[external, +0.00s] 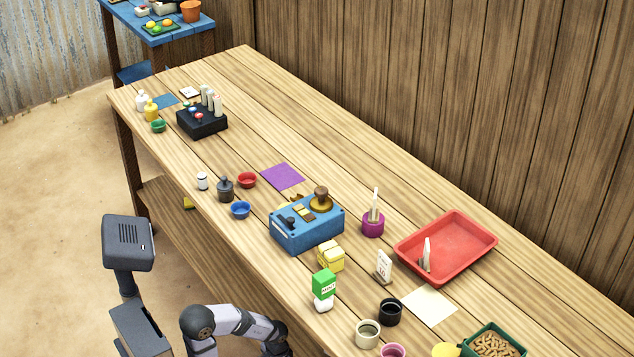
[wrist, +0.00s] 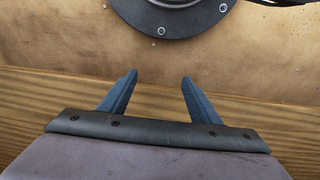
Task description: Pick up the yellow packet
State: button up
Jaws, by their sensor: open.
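The yellow packet (external: 331,257) stands on the wooden table in the external view, just right of the blue box and behind the green-and-white carton. It is small and blocky, and it is not in the wrist view. My gripper (wrist: 158,88) shows in the wrist view with its two blue fingers spread apart and nothing between them. It is over the table's near edge, with the floor beyond. In the external view my arm is low at the bottom, in front of the table, and the fingers cannot be made out there.
The blue box (external: 290,238) with small items on top stands left of the packet. The green-and-white carton (external: 323,290) is close in front. A white card stand (external: 384,266), a purple holder (external: 373,225) and a red tray (external: 470,237) are to the right. Cups (external: 390,312) stand near the front edge.

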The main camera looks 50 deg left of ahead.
jog(key=shift+o, duration=0.6)
jog(key=shift+o, duration=1.3)
